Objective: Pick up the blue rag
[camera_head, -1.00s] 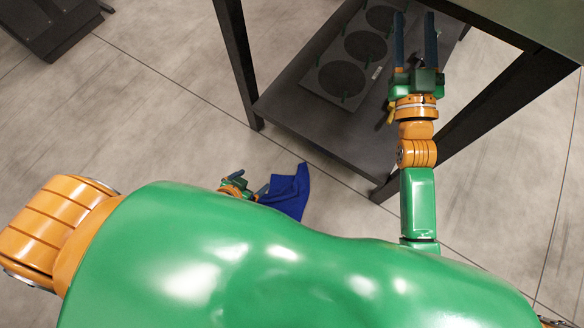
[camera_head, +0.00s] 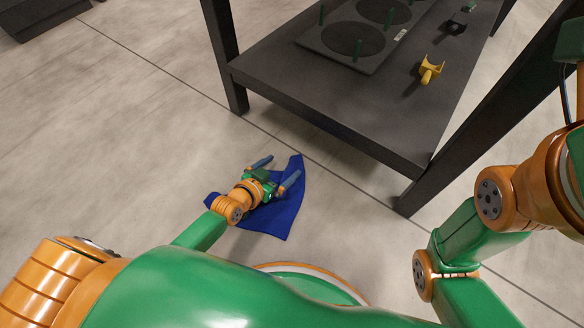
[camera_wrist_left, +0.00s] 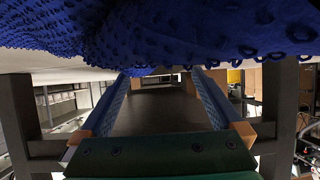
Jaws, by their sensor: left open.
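The blue rag (camera_head: 290,205) lies spread and crumpled on the floor in the head view, in front of the low shelf. My left gripper (camera_head: 278,170) is over the rag, its two fingers apart and pointing up and right toward the rag's far part. The wrist and gripper hide part of the rag. In the left wrist view the rag (camera_wrist_left: 150,35) fills the top, with a bumpy, looped surface, close to the spread fingertips (camera_wrist_left: 160,74). I cannot tell whether the fingers touch it. My right arm shows at the right edge, but its gripper is out of view.
A dark low shelf (camera_head: 300,88) on black legs stands just beyond the rag. It holds a plate with round discs (camera_head: 355,40) and a yellow forked part (camera_head: 430,70). Floor left of the rag is clear.

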